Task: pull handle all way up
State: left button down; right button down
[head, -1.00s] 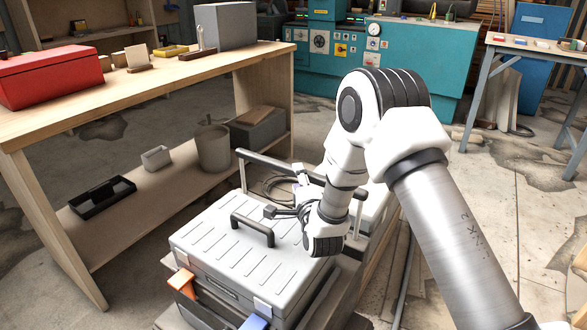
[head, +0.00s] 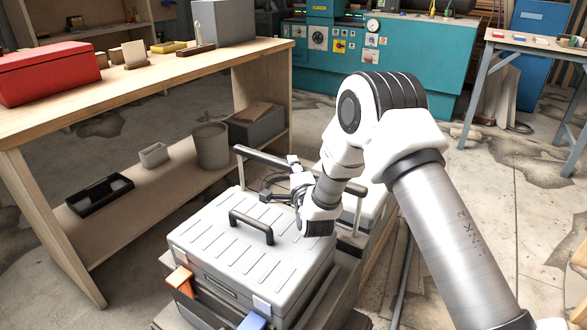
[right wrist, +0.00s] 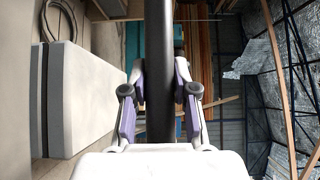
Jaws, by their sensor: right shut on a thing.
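The pull handle is a dark crossbar (head: 262,157) on two metal posts, standing above the back of a grey tool case (head: 245,255). In the right wrist view the dark bar (right wrist: 159,60) runs upright through the picture between the fingers. My right gripper (head: 281,181) is at the middle of the bar, shut on it; its fingers (right wrist: 159,92) lie on both sides of the bar. My left gripper is not in view.
A smaller black handle (head: 251,226) sits on the case lid just in front. A wooden workbench (head: 130,108) with a red box (head: 48,76) stands at the left, its lower shelf close to the case. Teal machinery (head: 425,55) stands behind.

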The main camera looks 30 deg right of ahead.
notch_tip(320, 180, up, 20)
jog(key=p, duration=0.8)
jog(key=shift+f+p, duration=0.25)
jog(key=shift+p, duration=0.15)
jog(key=shift+w, duration=0.1)
jog(key=c, duration=0.9)
grip_release()
jog(key=shift+r, duration=0.1)
jog(key=v, duration=1.2)
